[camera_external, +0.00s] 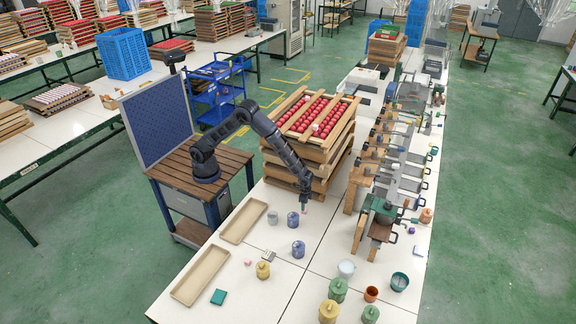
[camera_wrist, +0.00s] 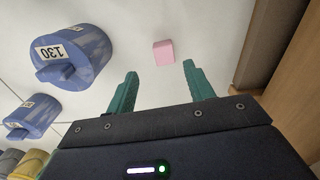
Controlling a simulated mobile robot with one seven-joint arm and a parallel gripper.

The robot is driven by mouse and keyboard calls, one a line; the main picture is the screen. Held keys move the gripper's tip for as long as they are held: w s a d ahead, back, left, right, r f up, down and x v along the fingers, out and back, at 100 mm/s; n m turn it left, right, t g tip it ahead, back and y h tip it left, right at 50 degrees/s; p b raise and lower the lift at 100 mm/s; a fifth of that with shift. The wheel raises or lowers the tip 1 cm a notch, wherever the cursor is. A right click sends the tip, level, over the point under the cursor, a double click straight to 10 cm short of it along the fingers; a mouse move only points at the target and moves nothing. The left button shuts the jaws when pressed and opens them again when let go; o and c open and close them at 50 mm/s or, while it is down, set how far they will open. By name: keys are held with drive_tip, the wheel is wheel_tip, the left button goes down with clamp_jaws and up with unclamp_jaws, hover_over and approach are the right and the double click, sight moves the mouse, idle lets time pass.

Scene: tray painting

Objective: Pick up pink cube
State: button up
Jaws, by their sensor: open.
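The pink cube (camera_wrist: 164,51) sits on the white tabletop in the wrist view, just beyond the gap between my fingertips. My gripper (camera_wrist: 160,73) has its two green fingers spread apart, with nothing between them. In the external view my gripper (camera_external: 304,203) points down near the stacked trays, and a small pink patch (camera_external: 307,212) shows right by its tips. Another small pink object (camera_external: 248,263) lies farther left on the table.
A blue jar labelled 130 (camera_wrist: 72,56) stands left of the cube, with a second blue jar (camera_wrist: 32,117) behind it. Stacked wooden trays (camera_external: 318,172) with red balls rise close beside my gripper. Two empty beige trays (camera_external: 201,275) lie at the left.

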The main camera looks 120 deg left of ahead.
drive_tip(key=shift+s+a+f, duration=0.1)
drive_tip(key=shift+a+f, duration=0.1)
drive_tip(key=shift+f, duration=1.15)
drive_tip(key=shift+s+a+f, duration=0.1)
drive_tip(key=shift+a+f, duration=0.05)
drive_tip(key=shift+f, duration=1.15)
drive_tip(key=c, duration=1)
